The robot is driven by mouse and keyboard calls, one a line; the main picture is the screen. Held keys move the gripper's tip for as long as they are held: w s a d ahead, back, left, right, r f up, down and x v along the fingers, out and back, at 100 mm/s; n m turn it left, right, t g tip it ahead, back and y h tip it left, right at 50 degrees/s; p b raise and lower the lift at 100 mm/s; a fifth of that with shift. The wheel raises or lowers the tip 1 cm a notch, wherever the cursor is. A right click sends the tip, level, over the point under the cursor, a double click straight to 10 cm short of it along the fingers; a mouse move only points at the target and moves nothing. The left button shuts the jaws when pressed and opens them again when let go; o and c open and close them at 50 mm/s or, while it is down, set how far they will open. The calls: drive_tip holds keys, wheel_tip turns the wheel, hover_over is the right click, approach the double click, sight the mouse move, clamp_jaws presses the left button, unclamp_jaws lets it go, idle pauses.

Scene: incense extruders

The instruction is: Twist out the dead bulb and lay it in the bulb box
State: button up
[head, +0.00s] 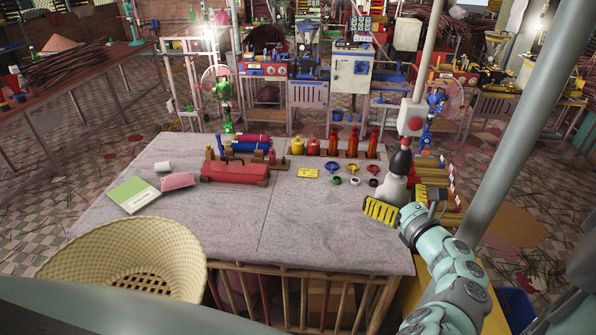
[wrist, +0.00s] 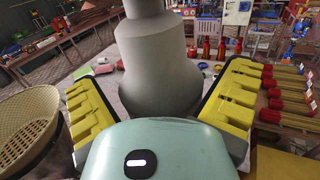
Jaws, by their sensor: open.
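A large pale grey bulb-shaped body (head: 391,189), seemingly the dead bulb, shows under a dark neck (head: 400,162) below a white box with a red button. In the wrist view the grey body (wrist: 160,65) stands upright between the fingers, narrow at the top and wider below. My gripper (head: 405,208) is at its lower part in the head view, and in the wrist view (wrist: 160,95) its yellow fingers stand wide on both sides. A gap shows on each side. My palm hides the lower end. I cannot identify the bulb box for sure.
A grey-topped table (head: 225,225) holds a red cylinder device (head: 235,172), several bottles (head: 333,143), a green-white booklet (head: 133,194) and small coloured funnels. A woven basket (head: 130,255) stands at front left. Red-tipped incense bundles (head: 435,180) lie right of the bulb. The table's front middle is clear.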

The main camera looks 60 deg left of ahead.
drive_tip(key=shift+a, duration=0.15)
drive_tip(key=c, duration=1.1)
drive_tip(key=o, duration=0.6)
drive_tip(key=c, duration=0.5)
drive_tip(key=shift+o, duration=0.2)
drive_tip(key=shift+m+t+h, duration=0.3)
drive_tip(key=shift+m+t, duration=0.3)
drive_tip(key=shift+t, duration=0.3)
drive_tip(key=shift+w+t, duration=0.1)
drive_tip(key=shift+t, duration=0.2)
drive_tip(key=shift+m+t+h, duration=0.5)
drive_tip(key=shift+m+t, duration=0.3)
drive_tip(key=shift+t, duration=0.1)
drive_tip(key=o, duration=1)
drive_tip(key=shift+c, duration=0.2)
